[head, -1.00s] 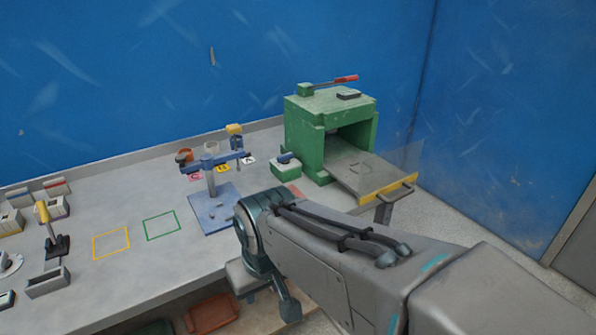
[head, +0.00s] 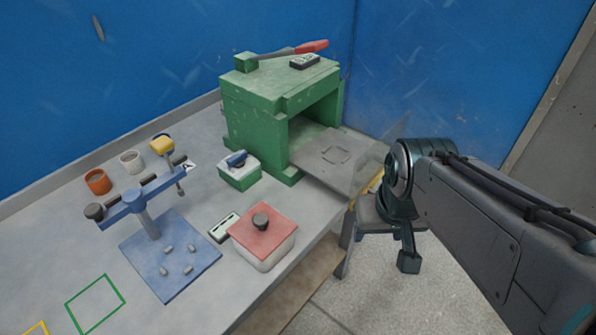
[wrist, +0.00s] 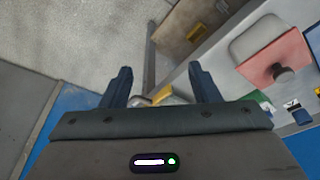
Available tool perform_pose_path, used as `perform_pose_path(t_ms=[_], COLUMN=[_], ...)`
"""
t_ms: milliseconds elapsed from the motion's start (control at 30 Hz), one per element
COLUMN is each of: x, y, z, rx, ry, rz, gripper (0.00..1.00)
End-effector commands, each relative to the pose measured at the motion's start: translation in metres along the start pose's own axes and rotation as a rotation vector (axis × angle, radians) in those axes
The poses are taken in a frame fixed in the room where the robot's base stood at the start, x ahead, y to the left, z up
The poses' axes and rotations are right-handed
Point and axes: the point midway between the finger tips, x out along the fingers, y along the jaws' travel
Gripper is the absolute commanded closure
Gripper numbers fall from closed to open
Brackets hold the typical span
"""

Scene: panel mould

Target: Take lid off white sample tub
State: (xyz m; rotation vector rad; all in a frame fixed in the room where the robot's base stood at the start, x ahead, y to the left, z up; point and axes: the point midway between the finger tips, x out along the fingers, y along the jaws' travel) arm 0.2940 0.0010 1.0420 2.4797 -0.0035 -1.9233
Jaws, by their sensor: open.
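The white sample tub (head: 262,258) stands on the bench near its front edge. Its red lid (head: 265,232) with a dark round knob (head: 260,221) sits on top. In the wrist view the tub (wrist: 258,38) and its red lid (wrist: 283,57) show at upper right, with the dark knob (wrist: 284,74). My gripper (wrist: 160,82) is open and empty, its two dark fingers apart. It is off to the side of the tub, beyond the bench edge.
A green press (head: 270,105) with its plate (head: 335,155) pulled out stands behind the tub. A blue stand (head: 170,255) is left of it, and a green and white switch box (head: 239,171) behind. A small flat device (head: 223,227) lies beside the tub. Floor is open at right.

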Motion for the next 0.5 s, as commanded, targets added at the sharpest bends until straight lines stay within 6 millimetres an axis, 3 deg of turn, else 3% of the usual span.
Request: perform_pose_path(t_ms=[167, 367, 500], x=[-0.006, -0.009, -0.007], y=[-0.016, -0.047, -0.08], z=[-0.013, -0.041, -0.057], rx=[-0.245, -0.827, -1.286], ry=[-0.039, -0.162, -0.246], rz=[0.05, 0.121, 0.101], gripper=[0.45, 0.45, 0.45])
